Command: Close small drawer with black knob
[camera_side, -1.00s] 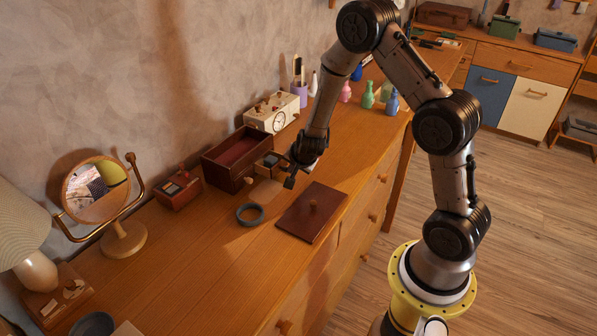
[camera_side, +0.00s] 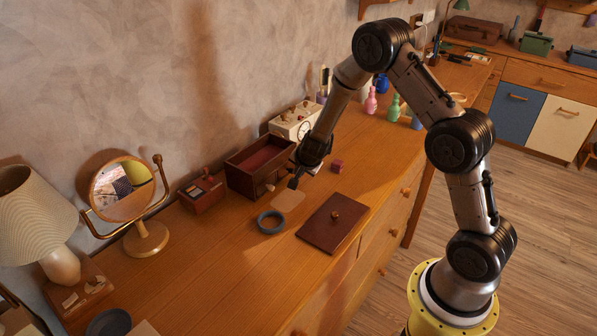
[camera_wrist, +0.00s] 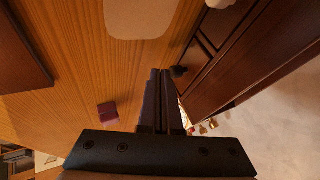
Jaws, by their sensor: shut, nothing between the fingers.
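A dark red-brown wooden box (camera_side: 246,180) with an open top stands on the wooden dresser top, near the wall. The wrist view shows its side with drawer fronts (camera_wrist: 204,58) and a small black knob (camera_wrist: 178,71). My gripper (camera_side: 293,184) is shut and empty, pointing down beside the box's front right part. In the wrist view its fingertips (camera_wrist: 160,73) are just left of the black knob; I cannot tell whether they touch it. My gripper hides part of the small drawer in the side view, and how far it stands out is unclear.
A small red cube (camera_side: 338,166) is right of my gripper.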

